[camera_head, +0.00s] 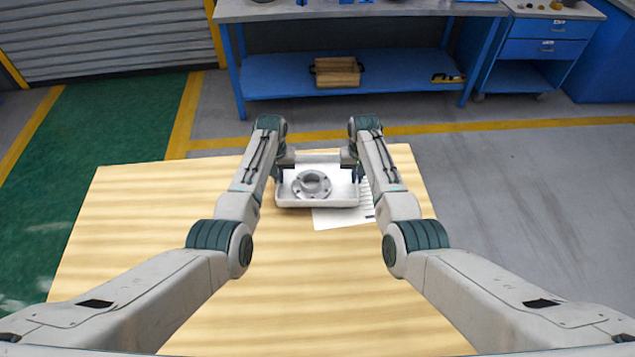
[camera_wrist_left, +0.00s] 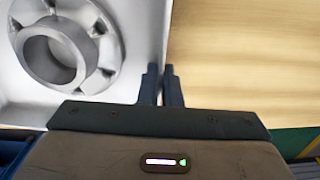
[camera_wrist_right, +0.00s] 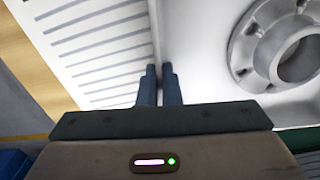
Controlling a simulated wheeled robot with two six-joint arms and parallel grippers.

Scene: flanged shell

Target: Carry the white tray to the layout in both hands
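The white tray (camera_head: 318,202) is at the far part of the wooden table in the head view, with a grey flanged shell (camera_head: 312,184) inside it, to the left of its middle. My left gripper (camera_head: 279,175) is at the tray's left wall, its fingers close together on either side of the wall in the left wrist view (camera_wrist_left: 161,88). My right gripper (camera_head: 357,175) is at the right wall, its fingers astride it in the right wrist view (camera_wrist_right: 160,88). A white lined sheet (camera_head: 342,217) shows past the tray's front and right, partly hidden by it. I cannot tell whether the tray is raised.
The wooden table (camera_head: 150,235) is bare to the left and in front. Beyond it stands a blue workbench (camera_head: 350,75) with a wooden box (camera_head: 337,72) on its lower shelf. A blue drawer cabinet (camera_head: 545,45) is at the back right.

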